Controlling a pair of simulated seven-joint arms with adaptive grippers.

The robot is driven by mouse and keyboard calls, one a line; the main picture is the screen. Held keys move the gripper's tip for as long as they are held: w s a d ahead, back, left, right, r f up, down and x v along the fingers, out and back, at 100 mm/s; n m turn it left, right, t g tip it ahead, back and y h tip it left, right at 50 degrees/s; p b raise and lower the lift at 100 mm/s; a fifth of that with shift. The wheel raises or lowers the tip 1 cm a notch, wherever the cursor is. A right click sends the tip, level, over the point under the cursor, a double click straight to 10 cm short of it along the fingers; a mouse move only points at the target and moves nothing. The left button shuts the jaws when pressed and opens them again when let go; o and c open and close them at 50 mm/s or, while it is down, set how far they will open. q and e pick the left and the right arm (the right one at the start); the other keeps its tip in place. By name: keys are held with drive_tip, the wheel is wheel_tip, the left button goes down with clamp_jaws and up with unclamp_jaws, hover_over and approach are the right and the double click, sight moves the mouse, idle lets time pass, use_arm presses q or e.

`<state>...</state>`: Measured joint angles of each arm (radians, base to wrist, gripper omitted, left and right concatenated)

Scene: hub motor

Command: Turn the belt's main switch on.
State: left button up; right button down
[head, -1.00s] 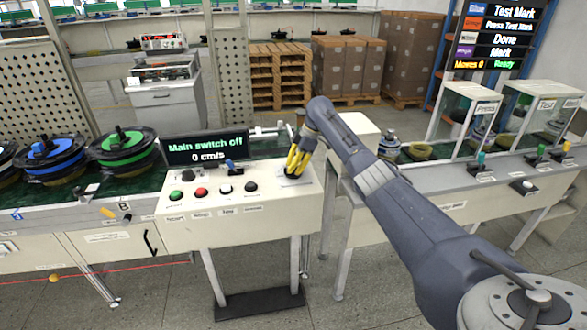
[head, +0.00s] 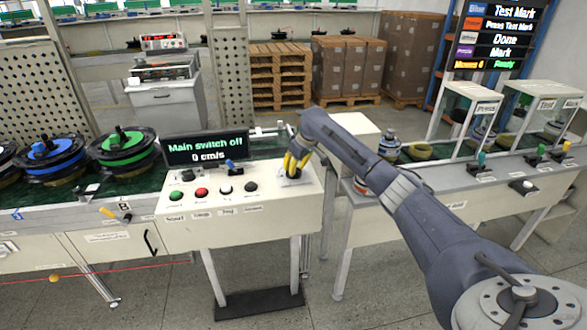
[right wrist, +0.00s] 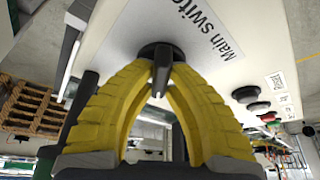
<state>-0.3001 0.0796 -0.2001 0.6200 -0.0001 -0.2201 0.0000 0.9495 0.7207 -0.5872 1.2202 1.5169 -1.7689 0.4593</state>
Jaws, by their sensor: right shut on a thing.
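The main switch is a black rotary knob (right wrist: 162,52) beside a "Main switch" label in the right wrist view. In the head view the knob (head: 294,175) sits at the right end of the cream control box (head: 240,228), mostly behind my fingers. My right gripper's yellow fingers (head: 292,163) reach down onto it; in the right wrist view the fingertips (right wrist: 161,72) are shut on the knob's raised handle. The display (head: 205,147) on the box reads "Main switch off" and "0 cm/s". My left gripper is not in view.
Green (head: 176,194), red (head: 201,192) and black buttons line the box front, with a small blue-handled lever (head: 230,166) behind them. Motor hubs stand on the green belt at left. A second bench (head: 440,200) with clear-covered stations stands at right.

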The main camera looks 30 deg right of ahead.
drive_tip(key=m+h, duration=0.1)
drive_tip(key=m, duration=0.2)
drive_tip(key=shift+a+m, duration=0.1)
drive_tip(key=shift+m, duration=0.2)
drive_tip(key=shift+m+h, duration=0.9)
drive_tip(key=shift+m, duration=0.8)
drive_tip(key=shift+f, duration=0.1)
drive_tip(key=c, duration=1.4)
unclamp_jaws()
drive_tip(key=shift+o, duration=0.2)
drive_tip(key=v, duration=1.2)
drive_tip(key=shift+w, duration=0.1)
